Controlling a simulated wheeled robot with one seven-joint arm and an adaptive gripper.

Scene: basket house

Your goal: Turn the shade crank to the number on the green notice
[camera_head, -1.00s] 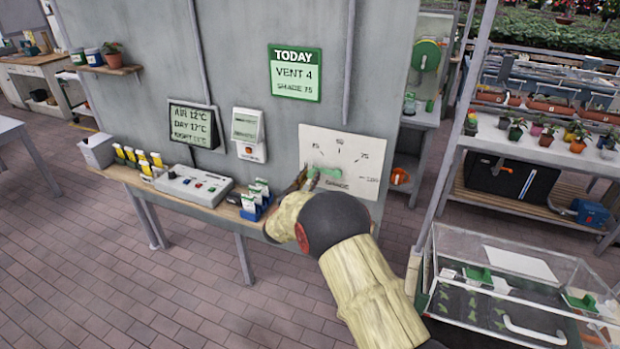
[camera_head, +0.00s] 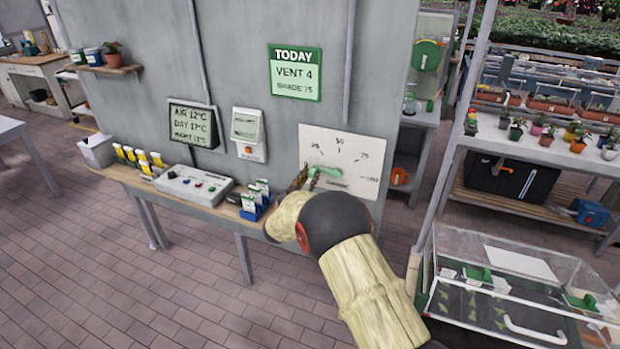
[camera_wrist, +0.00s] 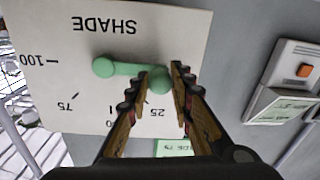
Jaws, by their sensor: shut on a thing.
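The green-framed notice (camera_head: 295,73) on the grey wall reads TODAY, VENT 4, SHADE 75. The white shade dial plate (camera_head: 356,146) is below it to the right, with marks including 25, 50, 75 and 100. The green crank (camera_head: 326,170) points left from its hub, a little below the 25 mark. In the wrist view, which shows the plate upside down, the crank (camera_wrist: 122,69) runs from its hub to a round knob. My gripper (camera_wrist: 167,72) is shut on that knob. In the head view my arm partly hides my gripper (camera_head: 306,177).
A bench (camera_head: 130,182) below the wall carries a control box (camera_head: 193,186), seed packets and a blue rack. A white switch box (camera_head: 249,135) with an orange button is left of the dial. A glass case (camera_head: 500,265) stands at lower right.

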